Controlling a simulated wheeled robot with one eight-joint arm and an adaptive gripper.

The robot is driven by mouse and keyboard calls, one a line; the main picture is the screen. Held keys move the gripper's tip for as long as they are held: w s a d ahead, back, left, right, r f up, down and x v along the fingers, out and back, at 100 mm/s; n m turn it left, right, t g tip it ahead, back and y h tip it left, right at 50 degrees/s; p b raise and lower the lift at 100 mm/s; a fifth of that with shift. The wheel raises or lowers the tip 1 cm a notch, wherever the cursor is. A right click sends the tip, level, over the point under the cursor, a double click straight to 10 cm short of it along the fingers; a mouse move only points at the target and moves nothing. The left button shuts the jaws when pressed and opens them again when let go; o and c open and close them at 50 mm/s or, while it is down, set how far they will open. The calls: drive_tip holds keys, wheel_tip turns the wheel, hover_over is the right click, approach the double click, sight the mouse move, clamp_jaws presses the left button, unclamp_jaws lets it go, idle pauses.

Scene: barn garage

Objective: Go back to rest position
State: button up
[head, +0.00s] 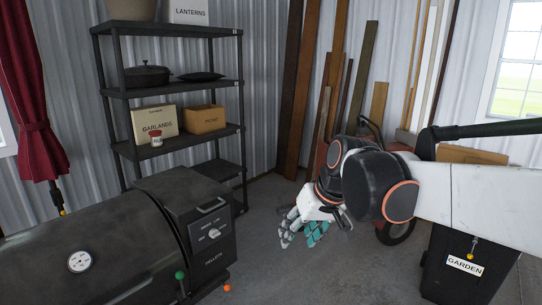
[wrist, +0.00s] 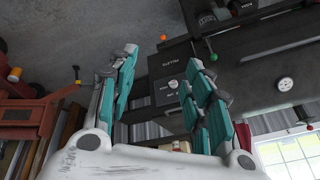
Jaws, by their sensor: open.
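My gripper (head: 305,235) hangs at the end of my arm, right of the middle in the head view, above the grey floor. Its teal-padded fingers point down and to the left. In the wrist view the fingers of the gripper (wrist: 160,62) stand apart with nothing between them. No held object shows in either view. My white arm with dark, orange-ringed joints reaches in from the right edge of the head view and hides part of what is behind it.
A black pellet grill (head: 105,240) fills the front left. A black shelf (head: 170,90) behind it bears boxes, pans and a red-lidded jar (head: 156,137). Wooden planks (head: 299,90) lean at the back wall. A black GARDEN bin (head: 455,265) stands right. Floor (head: 265,270) between grill and bin is clear.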

drive_tip(key=s+d+f+m+t+h, duration=0.1)
drive_tip(key=s+d+f, duration=0.2)
drive_tip(key=s+d, duration=0.3)
drive_tip(key=s+d+f+m+t+h, duration=0.1)
drive_tip(key=s+d+f+h, duration=0.1)
drive_tip(key=s+d, duration=0.5)
drive_tip(key=s+f, duration=0.1)
drive_tip(key=s, duration=0.5)
drive_tip(key=shift+d+m+t, duration=0.2)
drive_tip(key=shift+m+t, duration=0.1)
drive_tip(key=shift+t, duration=0.1)
drive_tip(key=shift+s, duration=0.1)
